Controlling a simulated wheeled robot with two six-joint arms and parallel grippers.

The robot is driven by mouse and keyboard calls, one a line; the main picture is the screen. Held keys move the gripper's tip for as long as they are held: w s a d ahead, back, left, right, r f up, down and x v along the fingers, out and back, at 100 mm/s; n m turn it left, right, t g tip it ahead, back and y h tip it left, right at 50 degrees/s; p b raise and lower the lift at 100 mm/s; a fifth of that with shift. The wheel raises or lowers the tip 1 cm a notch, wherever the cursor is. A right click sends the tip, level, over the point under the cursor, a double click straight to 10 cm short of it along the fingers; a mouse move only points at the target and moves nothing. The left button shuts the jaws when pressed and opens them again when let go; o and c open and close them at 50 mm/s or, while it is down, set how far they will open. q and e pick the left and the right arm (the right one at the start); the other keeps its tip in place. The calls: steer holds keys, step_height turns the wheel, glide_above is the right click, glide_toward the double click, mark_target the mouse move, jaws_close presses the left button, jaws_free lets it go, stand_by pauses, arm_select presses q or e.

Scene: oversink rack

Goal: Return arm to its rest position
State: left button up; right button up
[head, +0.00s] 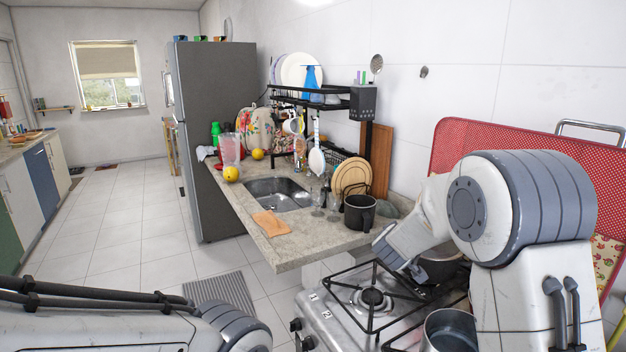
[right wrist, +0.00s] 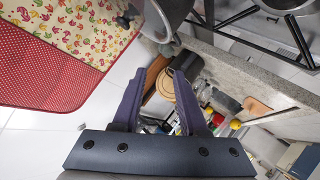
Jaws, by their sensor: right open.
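My right arm (head: 520,210) comes in from the right of the head view, bent above the stove. Its forearm (head: 410,240) points down and left over the back burner. In the right wrist view my right gripper (right wrist: 158,75) is open, with two purple fingers spread and nothing between them. Beyond the fingers, the dark pot and round wooden board on the counter show in the background. My left arm (head: 215,325) lies low along the bottom left of the head view; its gripper is out of view.
A gas stove (head: 345,315) with a steel pot (head: 450,330) lies under the right arm. The counter (head: 290,245) holds a sink (head: 275,193), glasses and a dark pot (head: 359,212). The black rack (head: 315,98) holds plates. A red dotted panel (head: 500,145) stands behind the arm. Left floor is open.

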steer(key=s+a+n+g+y, duration=0.1)
steer(key=s+a+y, duration=0.2)
steer(key=a, duration=0.4)
steer(key=s+a+n+y, duration=0.1)
steer(key=s+a+y, duration=0.15)
steer(key=a, duration=0.35)
steer(key=s+a+f+n+g+y, duration=0.1)
steer(key=s+a+g+y, duration=0.1)
steer(key=s+a, duration=0.5)
steer(key=s+a+f+n+g+y, duration=0.1)
steer(key=s+a+g, duration=0.25)
steer(key=s, duration=0.45)
steer(key=s+d+f+g+h, duration=0.1)
steer(key=s+d+g, duration=0.1)
steer(key=s, duration=1)
steer(key=s+d+f+g+h, duration=0.1)
steer(key=s+d+f+g, duration=0.1)
steer(key=s, duration=1)
steer(key=shift+d+f+g+h, duration=0.15)
steer(key=shift+d+g+h, duration=0.15)
steer(key=shift+g, duration=0.45)
